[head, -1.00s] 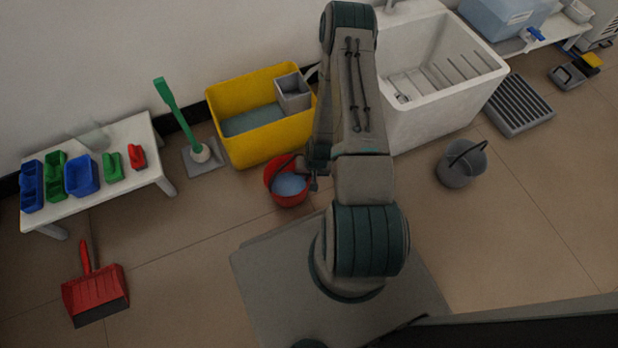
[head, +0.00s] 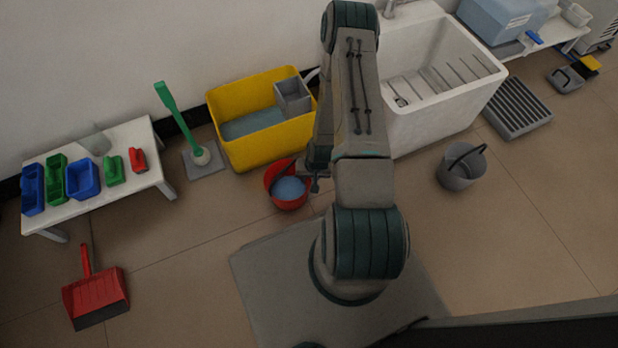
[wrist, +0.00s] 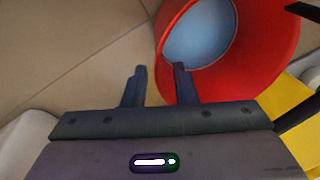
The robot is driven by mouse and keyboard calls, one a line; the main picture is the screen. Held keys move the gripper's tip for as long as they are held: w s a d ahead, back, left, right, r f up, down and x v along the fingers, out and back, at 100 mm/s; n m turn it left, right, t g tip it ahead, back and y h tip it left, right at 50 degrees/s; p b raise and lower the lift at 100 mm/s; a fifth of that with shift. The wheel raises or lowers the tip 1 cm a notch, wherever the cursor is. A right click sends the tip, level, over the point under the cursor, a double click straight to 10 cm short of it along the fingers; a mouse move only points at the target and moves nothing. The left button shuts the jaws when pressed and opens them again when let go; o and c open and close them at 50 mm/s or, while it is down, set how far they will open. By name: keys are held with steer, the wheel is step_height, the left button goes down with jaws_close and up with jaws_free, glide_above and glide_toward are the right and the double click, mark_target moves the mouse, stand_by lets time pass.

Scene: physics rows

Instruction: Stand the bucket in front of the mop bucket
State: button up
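The red bucket (head: 288,201) with a pale blue inside stands upright on the floor, just in front of the yellow mop bucket (head: 270,150) and close to its lower right part. My gripper (head: 316,184) is right beside the bucket's right side, partly hidden by my arm. A yellow corner of the mop bucket (wrist: 285,135) shows at lower right.
A grey bucket (head: 461,170) stands at right, near the white sink (head: 440,100). A green-handled brush (head: 180,120) stands left of the mop bucket. A white bench (head: 130,190) with small bins and a red dustpan (head: 95,297) are at left. Floor between is clear.

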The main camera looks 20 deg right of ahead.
step_height(320, 180, up, 34)
steer(key=w+a+r+n+h+p, duration=0.1)
steer(key=a+n+p, duration=0.1)
steer(key=n+p, duration=0.1)
steer(key=s+a+r+n, duration=0.1)
steer(key=s+a+r, duration=0.1)
steer(key=s+r, duration=0.4)
steer(key=s+a+r, duration=0.3)
steer(key=s+r, duration=0.3)
steer(key=r, duration=0.5)
steer(key=shift+a+n, duration=0.3)
steer(key=shift+n, duration=0.1)
